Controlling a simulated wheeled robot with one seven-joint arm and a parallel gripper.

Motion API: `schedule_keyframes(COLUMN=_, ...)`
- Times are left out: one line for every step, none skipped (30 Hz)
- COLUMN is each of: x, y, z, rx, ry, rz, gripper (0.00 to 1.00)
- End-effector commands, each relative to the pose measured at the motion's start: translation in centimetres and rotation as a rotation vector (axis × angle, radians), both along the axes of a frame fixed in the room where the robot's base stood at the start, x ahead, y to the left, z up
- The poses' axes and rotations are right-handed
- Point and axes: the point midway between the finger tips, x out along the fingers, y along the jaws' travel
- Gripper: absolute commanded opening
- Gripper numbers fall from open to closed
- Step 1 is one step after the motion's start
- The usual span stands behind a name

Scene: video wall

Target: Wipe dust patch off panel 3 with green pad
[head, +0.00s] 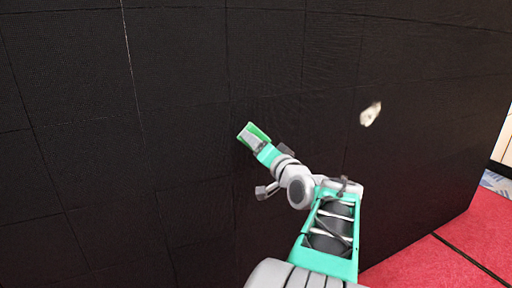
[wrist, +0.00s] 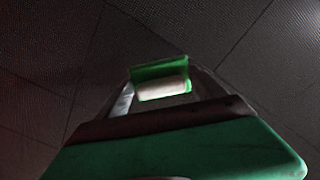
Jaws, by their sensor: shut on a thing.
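The green pad (head: 257,130) has a pale back and is at the end of my arm, in front of the black video wall. My gripper (head: 256,144) is shut on the pad. The pad also shows in the wrist view (wrist: 160,70), green along its edge with a whitish block behind it, between the fingers. A pale dust patch (head: 371,114) is on the wall to the right of the pad and slightly higher in the head view. It does not show in the wrist view. I cannot tell whether the pad touches the wall.
The black video wall (head: 80,90) is tiled in panels with thin seams, one of them brighter at the upper left. No panel numbers can be read. A red floor (head: 430,262) lies at the lower right, beyond my arm. The wall surface between pad and patch is clear.

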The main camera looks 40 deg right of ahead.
Motion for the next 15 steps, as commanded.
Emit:
schedule_keyframes(x=-0.3, y=0.0, z=0.0, rx=-0.001, ry=0.000, rz=-0.002, gripper=0.28)
schedule_keyframes(x=-0.4, y=0.0, z=0.0, rx=-0.001, ry=0.000, rz=-0.002, gripper=0.28)
schedule_keyframes(x=-0.4, y=0.1, z=0.0, rx=-0.001, ry=0.000, rz=-0.001, gripper=0.28)
schedule_keyframes(x=-0.4, y=0.1, z=0.1, rx=-0.001, ry=0.000, rz=-0.001, gripper=0.28)
schedule_keyframes(x=-0.3, y=0.1, z=0.1, rx=-0.001, ry=0.000, rz=-0.001, gripper=0.28)
schedule_keyframes(x=-0.3, y=0.1, z=0.1, rx=-0.001, ry=0.000, rz=-0.001, gripper=0.28)
schedule_keyframes(x=-0.3, y=0.1, z=0.1, rx=-0.001, ry=0.000, rz=-0.001, gripper=0.28)
schedule_keyframes(x=-0.3, y=0.1, z=0.1, rx=-0.001, ry=0.000, rz=-0.001, gripper=0.28)
schedule_keyframes(x=-0.4, y=0.1, z=0.1, rx=-0.001, ry=0.000, rz=-0.001, gripper=0.28)
schedule_keyframes(x=-0.4, y=0.1, z=0.0, rx=-0.001, ry=0.000, rz=-0.001, gripper=0.28)
schedule_keyframes(x=-0.6, y=0.1, z=0.0, rx=-0.001, ry=0.000, rz=-0.002, gripper=0.28)
schedule_keyframes(x=-0.8, y=0.2, z=-0.1, rx=-0.002, ry=0.000, rz=-0.002, gripper=0.28)
schedule_keyframes(x=-1.1, y=0.2, z=-0.1, rx=-0.002, ry=0.000, rz=-0.002, gripper=0.28)
schedule_keyframes(x=-1.4, y=0.3, z=-0.2, rx=-0.002, ry=0.000, rz=-0.002, gripper=0.28)
schedule_keyframes(x=-1.8, y=0.4, z=-0.2, rx=-0.003, ry=0.000, rz=-0.004, gripper=0.28)
